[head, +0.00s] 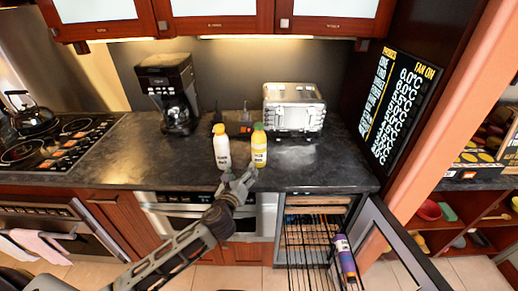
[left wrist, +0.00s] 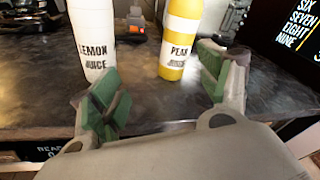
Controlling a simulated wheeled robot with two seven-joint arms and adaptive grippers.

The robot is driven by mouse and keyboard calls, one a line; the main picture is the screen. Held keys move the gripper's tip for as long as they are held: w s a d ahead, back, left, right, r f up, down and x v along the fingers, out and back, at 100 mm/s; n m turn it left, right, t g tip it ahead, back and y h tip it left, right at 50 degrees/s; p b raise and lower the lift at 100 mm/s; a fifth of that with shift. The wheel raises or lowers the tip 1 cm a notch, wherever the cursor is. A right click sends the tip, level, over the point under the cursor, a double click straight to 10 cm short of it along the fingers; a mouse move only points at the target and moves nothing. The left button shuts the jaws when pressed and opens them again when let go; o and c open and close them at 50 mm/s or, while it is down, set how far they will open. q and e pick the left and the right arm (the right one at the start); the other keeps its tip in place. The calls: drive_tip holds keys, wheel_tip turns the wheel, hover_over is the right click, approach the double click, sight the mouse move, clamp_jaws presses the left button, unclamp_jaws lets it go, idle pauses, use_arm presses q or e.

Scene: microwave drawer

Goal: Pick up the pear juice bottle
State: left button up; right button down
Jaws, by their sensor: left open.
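The pear juice bottle (head: 259,146) is yellow with a white label band and a green cap, and stands upright on the dark counter. In the left wrist view the pear juice bottle (left wrist: 178,42) stands beyond the fingers, a little right of the middle, with its label readable and its top cut off. My left gripper (head: 240,178) is at the counter's front edge, in front of the bottles. In the left wrist view my left gripper (left wrist: 160,92) is open and empty, with green finger pads apart. It does not touch the bottle. My right gripper is not in view.
A white lemon juice bottle (head: 221,147) stands just left of the pear juice. A toaster (head: 294,110) and a coffee maker (head: 169,92) stand behind on the counter (head: 330,165).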

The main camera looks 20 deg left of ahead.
sight(257, 148)
use_arm(q)
drive_tip(key=r+m, duration=0.1)
drive_tip(key=m, duration=0.1)
drive_tip(key=w+d+m+t+h, duration=0.1)
drive_tip(key=m, duration=0.1)
drive_tip(key=w+r+m+h, duration=0.1)
drive_tip(key=m, duration=0.1)
drive_tip(key=shift+d+r, duration=0.3)
drive_tip(key=shift+d, duration=0.05)
drive_tip(key=shift+w+d+p, duration=0.1)
drive_tip(key=shift+w+p, duration=0.3)
drive_tip(key=shift+w, duration=3.9)
drive_tip(key=shift+w+f+p, duration=0.1)
drive_tip(key=shift+w+p, duration=0.2)
drive_tip(key=shift+w, duration=2.3)
drive_tip(key=c, duration=1.5)
